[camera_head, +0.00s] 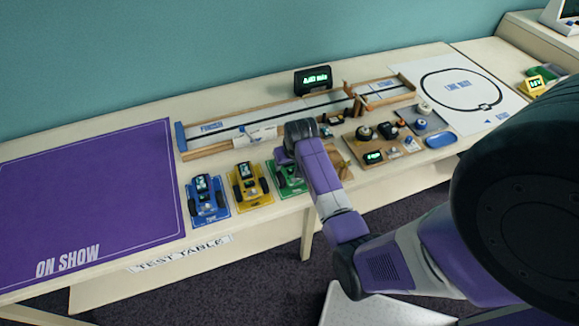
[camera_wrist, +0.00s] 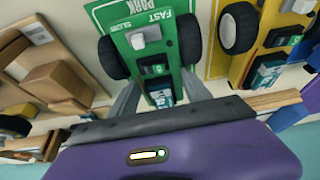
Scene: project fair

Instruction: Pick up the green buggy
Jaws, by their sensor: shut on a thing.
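The green buggy (camera_head: 284,174) is at the right end of a row of three at the front of the test table, partly hidden by my gripper (camera_head: 290,154). In the wrist view, the green buggy (camera_wrist: 153,68) has a black wheel on each side and a small screen. My gripper (camera_wrist: 158,84) is shut on it, with one finger on each side of its body. A green card marked "PARK" lies by its far end in that view. I cannot tell whether the buggy is touching the table.
A yellow buggy (camera_head: 247,182) stands close to the left, with a blue buggy (camera_head: 206,196) beyond it. A wooden-edged track (camera_head: 225,133) runs behind. Brown wooden blocks (camera_wrist: 52,78) and a tray of parts (camera_head: 398,152) are to the right. The purple mat (camera_head: 90,195) is bare.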

